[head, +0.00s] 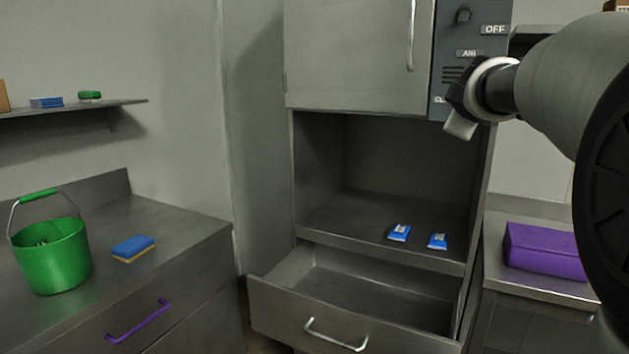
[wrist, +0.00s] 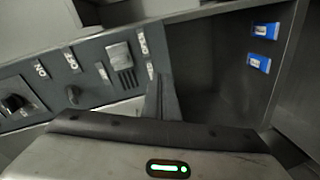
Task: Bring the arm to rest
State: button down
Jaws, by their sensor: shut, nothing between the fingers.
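My arm comes in from the right in the head view, and my gripper (head: 460,125) hangs in front of the lower part of the control panel (head: 470,48). In the wrist view my gripper (wrist: 162,98) is shut, with nothing between its fingers. The panel's knobs and labels also show there on the left. The fingertips look close to the panel, but I cannot tell whether they touch it.
Two blue packets (head: 399,232) (head: 438,241) lie in the open compartment. A drawer (head: 335,322) below stands open and looks empty. A green bucket (head: 52,255) and a sponge (head: 134,248) are on the left counter. A purple case (head: 545,251) sits on the right.

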jog(key=s+a+f+m+g+y, duration=0.2)
jog(key=s+a+f+m+g, duration=0.1)
jog(key=s+a+f, duration=0.55)
jog(key=s+a+f+m+g+y, duration=0.25)
jog(key=s+a+f, duration=0.25)
jog(key=s+f, duration=0.7)
jog(key=s+a+f+m+g+y, duration=0.25)
jog(key=s+a+f, duration=0.5)
jog(key=s, duration=0.55)
notch_tip(320, 180, up, 22)
jog(key=s+g+p, duration=0.1)
jog(key=p, duration=2.2)
jog(key=shift+s+f+m, duration=0.25)
jog(key=shift+m, duration=0.05)
jog(key=shift+a, duration=0.1)
